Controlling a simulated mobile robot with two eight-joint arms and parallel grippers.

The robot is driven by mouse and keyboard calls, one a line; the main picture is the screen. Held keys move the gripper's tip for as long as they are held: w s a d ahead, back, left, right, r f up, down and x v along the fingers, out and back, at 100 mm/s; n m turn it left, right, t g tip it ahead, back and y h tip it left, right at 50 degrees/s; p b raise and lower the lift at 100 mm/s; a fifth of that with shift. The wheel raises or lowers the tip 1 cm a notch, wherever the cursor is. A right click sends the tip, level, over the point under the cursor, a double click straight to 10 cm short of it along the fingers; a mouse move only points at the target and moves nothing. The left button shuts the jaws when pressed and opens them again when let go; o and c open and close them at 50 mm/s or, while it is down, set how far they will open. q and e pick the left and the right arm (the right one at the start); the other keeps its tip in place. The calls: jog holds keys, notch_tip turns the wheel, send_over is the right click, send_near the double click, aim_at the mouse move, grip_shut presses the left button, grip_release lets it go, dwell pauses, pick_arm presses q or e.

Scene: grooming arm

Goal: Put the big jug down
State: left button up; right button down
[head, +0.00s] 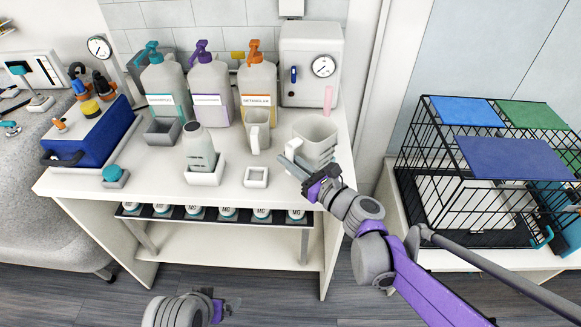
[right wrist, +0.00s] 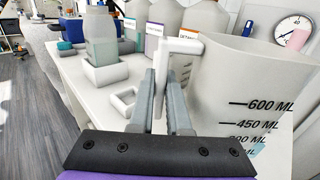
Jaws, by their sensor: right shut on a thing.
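The big jug (head: 317,133) is pale, with a wide open mouth, at the right end of the white counter. In the right wrist view the big jug (right wrist: 262,90) fills the right side and shows dark ML marks. My right gripper (head: 290,166) is shut on the jug's handle (right wrist: 182,50), at the jug's left side. The jug looks upright. Its base is partly hidden by my gripper, so I cannot tell whether it touches the counter. My left arm's end (head: 217,307) shows low in the head view; its jaws are unclear.
A smaller jug (head: 258,132) stands just left of the big jug. An empty square holder (head: 256,184) sits in front, with a bottle (head: 199,148) in a tray further left. Pump bottles and a white cabinet (head: 310,60) stand behind. The counter's front edge is close.

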notch_tip(320, 180, down, 2)
jog(key=shift+f, duration=0.1)
jog(key=c, duration=1.3)
grip_release()
jog(key=shift+f+b, duration=0.15)
jog(key=shift+b, duration=0.15)
jog(key=o, duration=0.4)
jog(key=shift+r, duration=0.25)
jog(key=v, duration=1.2)
jog(key=shift+p, duration=0.4)
